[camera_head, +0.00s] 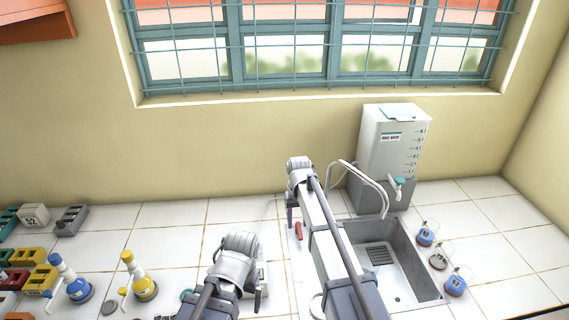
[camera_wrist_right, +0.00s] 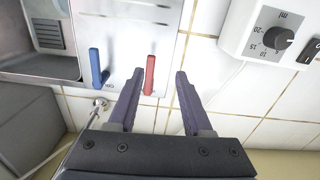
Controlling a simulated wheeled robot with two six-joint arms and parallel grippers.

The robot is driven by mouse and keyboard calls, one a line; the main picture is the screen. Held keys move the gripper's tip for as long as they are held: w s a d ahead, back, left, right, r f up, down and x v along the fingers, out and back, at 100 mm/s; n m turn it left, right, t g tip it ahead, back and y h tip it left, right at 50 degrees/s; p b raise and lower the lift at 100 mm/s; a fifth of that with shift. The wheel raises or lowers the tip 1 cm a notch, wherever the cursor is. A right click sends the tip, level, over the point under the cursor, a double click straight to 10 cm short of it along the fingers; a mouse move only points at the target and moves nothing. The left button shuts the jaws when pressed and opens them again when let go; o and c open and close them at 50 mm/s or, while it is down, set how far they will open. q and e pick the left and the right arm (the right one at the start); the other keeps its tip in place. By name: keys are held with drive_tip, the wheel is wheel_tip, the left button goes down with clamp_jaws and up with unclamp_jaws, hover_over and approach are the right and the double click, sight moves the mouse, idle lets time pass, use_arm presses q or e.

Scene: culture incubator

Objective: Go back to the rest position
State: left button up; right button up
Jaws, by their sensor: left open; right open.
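My right gripper (camera_wrist_right: 155,85) is open and empty in the right wrist view. Its two dark fingers point toward a red handle (camera_wrist_right: 150,75) on the metal sink panel, which shows between the fingertips; I cannot tell how far off it is. A blue handle (camera_wrist_right: 97,67) stands left of the fingers. In the head view my right arm reaches over the left edge of the sink, with its gripper (camera_head: 291,216) partly hidden by the wrist. My left gripper (camera_head: 258,298) is low in the middle of the head view, mostly hidden behind its wrist, over the counter.
A sink (camera_head: 410,255) lies right of my right arm, with a water tank (camera_head: 392,140) behind it. Several flasks, one here (camera_head: 456,282), stand right of the sink. A yellow-capped bottle (camera_head: 138,275), a blue-capped bottle (camera_head: 70,278) and racks (camera_head: 33,254) stand left. A dial device (camera_wrist_right: 275,35) is nearby.

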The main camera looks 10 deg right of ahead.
drive_tip(key=s+a+n, duration=0.1)
drive_tip(key=s+a, duration=0.2)
drive_tip(key=s, duration=1)
drive_tip(key=s+a+n+h, duration=0.1)
drive_tip(key=s+a, duration=0.3)
drive_tip(key=s, duration=1)
drive_tip(key=shift+n, duration=0.6)
drive_tip(key=shift+w, duration=0.1)
